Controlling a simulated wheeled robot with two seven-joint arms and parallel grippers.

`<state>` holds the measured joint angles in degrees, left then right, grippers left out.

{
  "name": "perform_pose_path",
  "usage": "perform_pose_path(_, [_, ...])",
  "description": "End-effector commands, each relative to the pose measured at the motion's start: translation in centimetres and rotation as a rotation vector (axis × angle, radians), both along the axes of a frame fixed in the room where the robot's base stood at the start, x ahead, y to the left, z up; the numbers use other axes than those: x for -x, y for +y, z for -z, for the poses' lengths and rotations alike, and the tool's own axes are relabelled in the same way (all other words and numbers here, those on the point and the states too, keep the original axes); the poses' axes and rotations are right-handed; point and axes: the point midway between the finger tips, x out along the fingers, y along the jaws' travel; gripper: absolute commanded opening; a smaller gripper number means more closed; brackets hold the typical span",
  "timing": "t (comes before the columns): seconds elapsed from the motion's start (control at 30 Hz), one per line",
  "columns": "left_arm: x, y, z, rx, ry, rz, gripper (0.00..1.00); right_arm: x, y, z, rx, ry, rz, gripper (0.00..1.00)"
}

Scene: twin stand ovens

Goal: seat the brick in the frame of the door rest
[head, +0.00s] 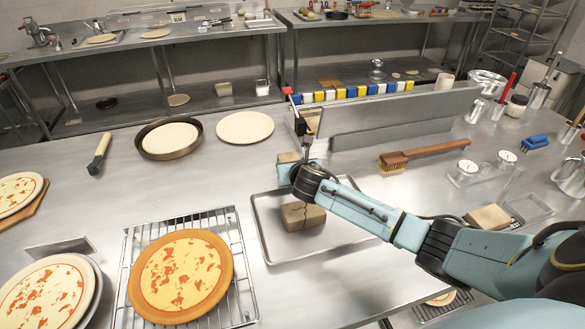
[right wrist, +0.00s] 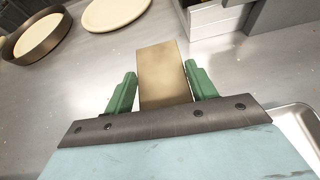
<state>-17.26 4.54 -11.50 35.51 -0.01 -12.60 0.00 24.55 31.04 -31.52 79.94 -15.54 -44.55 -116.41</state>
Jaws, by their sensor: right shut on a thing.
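A plain tan brick (right wrist: 164,75) stands between the green fingers of my right gripper (right wrist: 163,92) in the right wrist view. In the head view, part of this brick (head: 287,157) shows just beyond my right wrist, above the steel table, with the arm hiding the rest. The fingers are shut on its sides. A small upright stand with a tan panel (head: 313,121) is behind the gripper, partly hidden; I cannot tell whether it is the door rest. A second, cracked brick (head: 303,217) lies in the metal tray (head: 262,228) below my arm. My left gripper is not in view.
Pizza on a wire rack (head: 243,283) stands left of the tray. A dark pan (head: 143,150) and a pale dough disc (head: 245,127) lie behind. A brush (head: 425,153) lies to the right. A row of coloured blocks (head: 358,92) tops the steel ledge at the back.

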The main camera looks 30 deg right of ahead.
Motion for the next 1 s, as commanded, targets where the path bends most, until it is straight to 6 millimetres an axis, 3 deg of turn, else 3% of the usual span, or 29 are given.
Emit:
perform_pose_path(0.37, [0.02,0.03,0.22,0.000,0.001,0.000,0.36,-0.09,-0.05,0.56,0.002,-0.004,0.000,0.14])
perform_pose_path(0.4, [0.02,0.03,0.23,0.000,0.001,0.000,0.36,-0.03,-0.04,0.76,0.002,-0.001,0.000,0.58])
perform_pose_path(0.57, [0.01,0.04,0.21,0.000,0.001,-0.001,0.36,-0.03,-0.03,0.71,0.001,-0.002,0.000,0.79])
perform_pose_path(1.0, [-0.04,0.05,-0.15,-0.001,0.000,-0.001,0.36,0.61,0.19,0.03,0.001,-0.003,-0.001,0.79])
